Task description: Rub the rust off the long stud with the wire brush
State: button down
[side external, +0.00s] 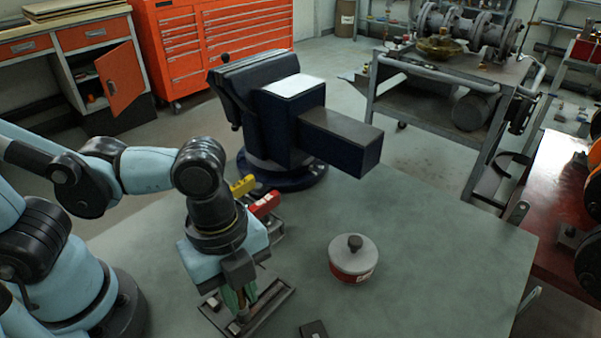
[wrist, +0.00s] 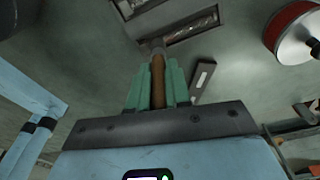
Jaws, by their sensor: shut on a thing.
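My gripper (side external: 240,297) points down low over the table, at a dark slotted tray (side external: 272,306). In the wrist view its green fingers (wrist: 157,88) are shut on a brown handle, which looks like the wire brush (wrist: 158,75). The brush's grey far end points at the tray (wrist: 185,31); I cannot tell whether it touches it. Its bristles cannot be made out. I cannot pick out the long stud or any rust in either view.
A round tin (side external: 353,262) with a grey knobbed lid stands right of my gripper. A small dark block (side external: 313,330) lies at the front edge of the picture. A big blue vise (side external: 290,115) stands behind, with yellow and red pieces (side external: 264,204) before it. The table's right side is clear.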

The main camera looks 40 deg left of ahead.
jog(key=shift+w+f, duration=0.35)
jog(key=shift+w, duration=0.55)
jog(key=shift+w+a, duration=0.1)
jog(key=shift+w, duration=0.65)
jog(key=s, duration=0.4)
jog(key=shift+s, duration=0.1)
notch_tip(320, 180, up, 8)
jog(key=shift+r, duration=0.2)
